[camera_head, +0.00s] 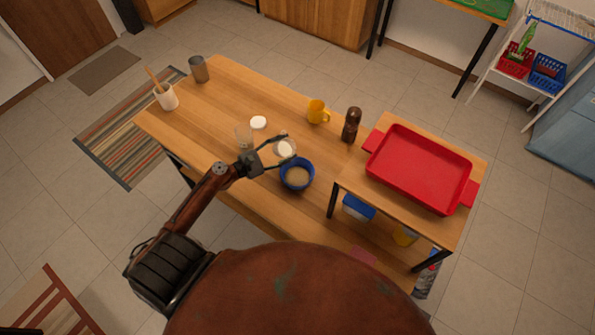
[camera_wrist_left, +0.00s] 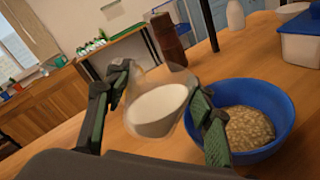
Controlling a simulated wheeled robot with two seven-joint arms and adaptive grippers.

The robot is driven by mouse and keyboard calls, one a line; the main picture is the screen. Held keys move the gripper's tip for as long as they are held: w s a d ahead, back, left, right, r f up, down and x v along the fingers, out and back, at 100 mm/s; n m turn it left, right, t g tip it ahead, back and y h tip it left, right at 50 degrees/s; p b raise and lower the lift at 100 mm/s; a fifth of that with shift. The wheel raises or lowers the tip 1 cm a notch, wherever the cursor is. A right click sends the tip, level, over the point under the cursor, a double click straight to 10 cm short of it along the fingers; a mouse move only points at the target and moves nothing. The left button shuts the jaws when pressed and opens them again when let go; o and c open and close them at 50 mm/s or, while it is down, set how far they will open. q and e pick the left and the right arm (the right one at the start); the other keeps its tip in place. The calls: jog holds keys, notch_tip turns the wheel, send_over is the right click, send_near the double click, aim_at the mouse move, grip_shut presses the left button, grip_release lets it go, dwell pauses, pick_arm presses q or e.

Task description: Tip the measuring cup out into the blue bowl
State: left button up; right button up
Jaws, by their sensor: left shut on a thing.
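My left gripper (camera_head: 270,154) is shut on a clear measuring cup (camera_head: 285,147) with white contents. In the left wrist view the measuring cup (camera_wrist_left: 158,108) sits between the fingers of the left gripper (camera_wrist_left: 160,115) and looks tilted, with the white contents inside it. The blue bowl (camera_head: 284,178) stands on the wooden table just in front of the cup. In the left wrist view the blue bowl (camera_wrist_left: 275,140) is to the right of the cup and holds a tan, grainy food. My right gripper is not in view.
A clear glass (camera_head: 243,136) and a white round lid or jar (camera_head: 258,123) stand near the gripper. A yellow mug (camera_head: 318,111) and a dark brown mill (camera_head: 352,124) stand behind. A red tray (camera_head: 420,168) lies on the raised shelf at right. The table's left part is mostly clear.

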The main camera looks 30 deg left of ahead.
aim_at(292, 153)
pick_arm(q)
jog(key=shift+s+d+r+m, duration=0.1)
jog(key=shift+d+r+m, duration=0.15)
jog(key=shift+m, duration=0.45)
jog(key=shift+d+f+m+y+b, duration=0.1)
jog(key=shift+f+m+y+b, duration=0.2)
jog(key=shift+f+m+b, duration=0.35)
dwell(0.7)
jog(key=shift+s+d+r+m+p, duration=0.1)
jog(key=shift+r+m+p, duration=0.3)
jog(key=shift+m, duration=0.35)
jog(key=shift+d+r+m+p, duration=0.25)
jog(key=shift+m+p, duration=0.25)
jog(key=shift+m, duration=0.4)
dwell(1.3)
jog(key=shift+s+d+r+m+y+p, duration=0.15)
jog(key=shift+s+d+m+y+p, duration=0.05)
jog(key=shift+d+m+p, duration=0.25)
jog(key=shift+s+d+r+m+y+p, duration=0.1)
jog(key=shift+s+d+m+y+p, duration=0.1)
jog(key=shift+d+m+p, duration=0.2)
dwell(0.7)
jog(key=shift+d+m, duration=0.1)
jog(key=shift+m, duration=0.15)
jog(key=shift+s+d+r+m+p, duration=0.1)
jog(key=shift+d+r+m+p, duration=0.05)
jog(key=shift+m+p, duration=0.3)
dwell(0.8)
